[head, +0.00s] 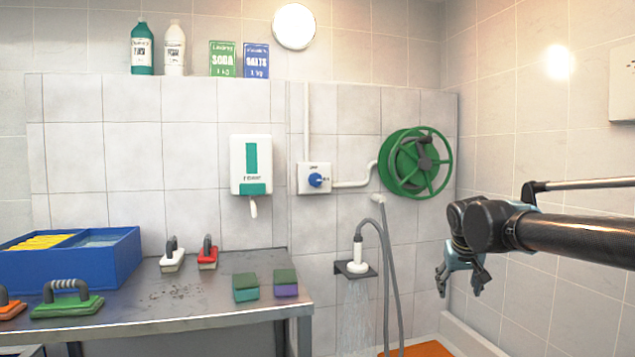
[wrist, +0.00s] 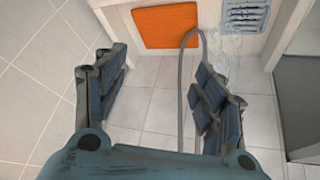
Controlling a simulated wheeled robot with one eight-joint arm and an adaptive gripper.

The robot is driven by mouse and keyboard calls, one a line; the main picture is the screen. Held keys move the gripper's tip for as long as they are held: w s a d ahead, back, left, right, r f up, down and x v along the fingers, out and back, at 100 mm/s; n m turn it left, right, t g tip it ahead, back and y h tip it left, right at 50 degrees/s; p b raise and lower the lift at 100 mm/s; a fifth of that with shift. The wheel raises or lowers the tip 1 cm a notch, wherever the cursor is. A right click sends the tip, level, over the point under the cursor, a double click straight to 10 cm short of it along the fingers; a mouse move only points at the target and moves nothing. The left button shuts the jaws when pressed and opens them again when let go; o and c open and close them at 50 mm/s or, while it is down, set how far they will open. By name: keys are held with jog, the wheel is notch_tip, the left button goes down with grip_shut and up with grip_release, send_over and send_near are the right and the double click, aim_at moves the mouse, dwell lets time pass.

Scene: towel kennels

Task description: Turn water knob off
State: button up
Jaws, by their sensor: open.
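The blue water knob (head: 316,180) sits on a white wall box (head: 305,188), left of the green hose reel. A shower head (head: 358,252) stands in a dark wall bracket, and water sprays down below it. My gripper (head: 462,282) hangs fingers down at the right, lower than the knob and well apart from it. In the wrist view, my gripper (wrist: 153,105) has its two fingers spread wide with nothing between them. The knob is not visible in the wrist view.
The green hose reel (head: 418,163) juts from the wall between the knob and my arm. A grey hose (head: 392,275) hangs below it. A metal table (head: 170,290) with brushes, sponges and a blue bin (head: 70,268) stands left. An orange mat (wrist: 167,25) lies below.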

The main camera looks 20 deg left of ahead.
jog(key=w+a+r+n+t+y, duration=0.1)
jog(key=w+a+r+t+y, duration=0.15)
jog(key=w+a+r, duration=0.8)
notch_tip(320, 180, up, 22)
jog(key=f+n+t+y, duration=0.1)
jog(key=n+t+y, duration=0.2)
jog(key=n+y, duration=0.15)
send_over(317, 178)
jog(key=s+d, duration=0.8)
jog(key=s, duration=0.6)
jog(key=shift+m+y, duration=0.3)
jog(key=shift+m, duration=0.05)
jog(key=x, duration=1.7)
jog(key=shift+w+d+r, duration=0.1)
jog(key=shift+w+r, duration=0.1)
jog(key=shift+c, duration=0.6)
jog(key=c, duration=1)
